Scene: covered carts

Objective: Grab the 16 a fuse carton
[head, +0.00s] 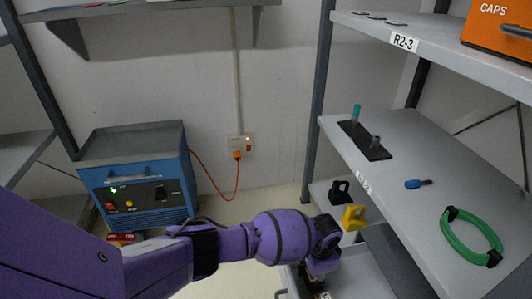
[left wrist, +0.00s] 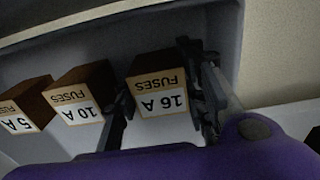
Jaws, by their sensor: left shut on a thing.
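The 16 A fuse carton (left wrist: 160,92), a small brown box with a white label reading "16 A FUSES", appears upside down in the left wrist view. My left gripper (left wrist: 163,110) has one finger on each side of it and is shut on it. The carton still appears in line with the others in a grey tray or drawer (left wrist: 200,18). In the head view my left gripper (head: 314,279) points down into the cart at the bottom, and the carton is hard to make out there. My right gripper is not in view.
The 10 A carton (left wrist: 82,92) and the 5 A carton (left wrist: 26,104) stand to the left in the wrist view. In the head view a shelf (head: 410,135) with a green cable loop (head: 470,238) overhangs at right. A blue machine (head: 140,180) stands at left.

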